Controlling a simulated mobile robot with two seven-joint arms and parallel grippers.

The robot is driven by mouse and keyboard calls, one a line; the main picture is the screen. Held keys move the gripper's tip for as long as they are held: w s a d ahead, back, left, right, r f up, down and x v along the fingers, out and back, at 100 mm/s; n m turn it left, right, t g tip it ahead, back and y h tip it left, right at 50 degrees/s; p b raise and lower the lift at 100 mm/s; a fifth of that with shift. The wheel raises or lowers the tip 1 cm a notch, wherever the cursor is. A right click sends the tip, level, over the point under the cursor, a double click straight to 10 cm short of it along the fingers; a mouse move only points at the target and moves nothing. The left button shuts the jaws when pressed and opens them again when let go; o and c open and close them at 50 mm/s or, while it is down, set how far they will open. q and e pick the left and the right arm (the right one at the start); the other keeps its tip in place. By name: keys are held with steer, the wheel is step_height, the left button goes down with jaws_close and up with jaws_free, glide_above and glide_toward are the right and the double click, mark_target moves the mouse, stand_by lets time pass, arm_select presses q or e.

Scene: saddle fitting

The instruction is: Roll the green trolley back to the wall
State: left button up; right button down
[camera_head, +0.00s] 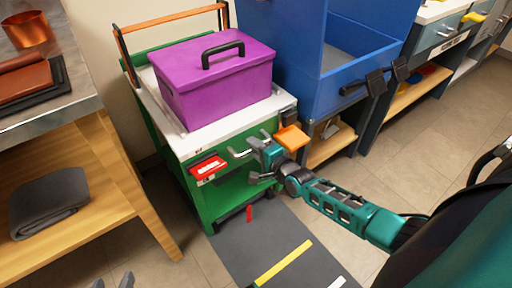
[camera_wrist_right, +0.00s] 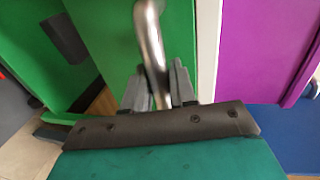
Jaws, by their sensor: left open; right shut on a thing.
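The green trolley (camera_head: 205,205) has a white top and an orange rail at its back, and stands near the wall. Its silver handle (camera_head: 238,153) is on the front; it shows as a metal bar in the right wrist view (camera_wrist_right: 149,40). My right gripper (camera_head: 262,158) is shut on this handle, its fingers (camera_wrist_right: 160,95) on either side of the bar. My left gripper (camera_head: 113,282) is open and empty at the bottom left edge, with only its fingertips showing.
A purple box (camera_head: 215,85) with a black handle sits on the trolley. A blue cabinet (camera_head: 300,60) stands close on the right, a wooden bench (camera_head: 100,150) on the left. A dark floor mat (camera_head: 265,240) with a yellow stripe lies in front.

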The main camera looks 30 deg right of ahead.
steer(key=c, duration=1.3)
jaws_free()
steer(key=shift+w+r, duration=0.15)
steer(key=shift+w, duration=0.15)
arm_select(q)
steer(key=shift+w+a+f, duration=0.1)
steer(key=shift+w+f, duration=0.05)
arm_select(e)
steer(key=shift+o, duration=1.2)
arm_select(q)
steer(key=r+p, duration=0.1)
steer(key=p, duration=0.1)
steer(key=a+r+p, duration=0.1)
steer(key=p, duration=0.1)
steer(key=shift+s+a+r+y, duration=0.1)
steer(key=shift+s+r+y, duration=0.05)
steer(key=shift+s+y, duration=0.2)
arm_select(e)
steer(key=a+v, duration=0.1)
steer(key=v, duration=1.1)
steer(key=shift+s+d, duration=0.4)
steer(key=shift+s, duration=0.05)
arm_select(q)
steer(key=shift+r, duration=0.1)
